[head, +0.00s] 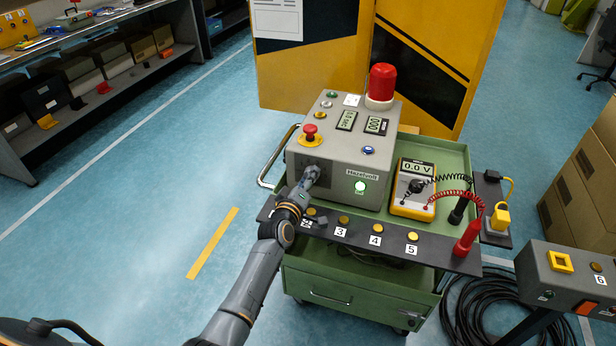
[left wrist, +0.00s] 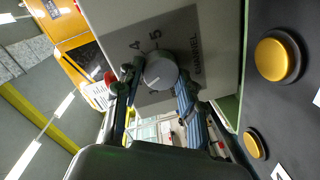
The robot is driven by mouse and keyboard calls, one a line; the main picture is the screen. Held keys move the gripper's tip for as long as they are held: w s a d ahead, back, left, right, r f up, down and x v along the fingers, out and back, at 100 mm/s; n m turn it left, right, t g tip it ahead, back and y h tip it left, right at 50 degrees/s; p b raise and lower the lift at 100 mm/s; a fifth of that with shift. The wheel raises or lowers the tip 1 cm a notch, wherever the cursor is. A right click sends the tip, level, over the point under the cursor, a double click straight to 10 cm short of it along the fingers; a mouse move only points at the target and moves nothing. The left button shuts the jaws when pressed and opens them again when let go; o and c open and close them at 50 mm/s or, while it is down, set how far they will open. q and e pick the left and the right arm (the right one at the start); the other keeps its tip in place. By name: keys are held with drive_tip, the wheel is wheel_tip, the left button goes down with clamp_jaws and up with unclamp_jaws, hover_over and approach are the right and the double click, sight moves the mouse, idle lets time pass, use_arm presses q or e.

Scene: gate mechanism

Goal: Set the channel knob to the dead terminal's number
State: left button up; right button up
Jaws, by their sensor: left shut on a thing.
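In the left wrist view the round grey channel knob (left wrist: 160,71) sits on a dark plate printed CHANNEL, with 4 and 5 beside it. My left gripper (head: 311,174) is at the front left of the grey box (head: 334,182); its fingers are shut on the knob from both sides. The head view hides the knob behind the gripper. I cannot tell which number the knob's pale line marks. The yellow meter (head: 411,187) reads 0.0 V. Yellow terminals labelled 3 (head: 344,220), 4 (head: 378,227) and 5 (head: 413,237) sit on a black strip. My right gripper is out of view.
The red probe (head: 467,241) stands at the strip's right end, the black probe (head: 458,210) behind it. A red stop button (head: 310,130) and red beacon (head: 382,82) top the box. A grey control box (head: 572,280) labelled 6 stands at right.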

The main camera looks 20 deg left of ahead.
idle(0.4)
use_arm(q)
drive_tip(key=o, duration=1.2)
drive_tip(key=shift+c, duration=0.2)
drive_tip(key=s, duration=0.8)
drive_tip(key=s+r, duration=0.1)
drive_tip(key=s, duration=0.3)
drive_tip(key=shift+d, duration=0.15)
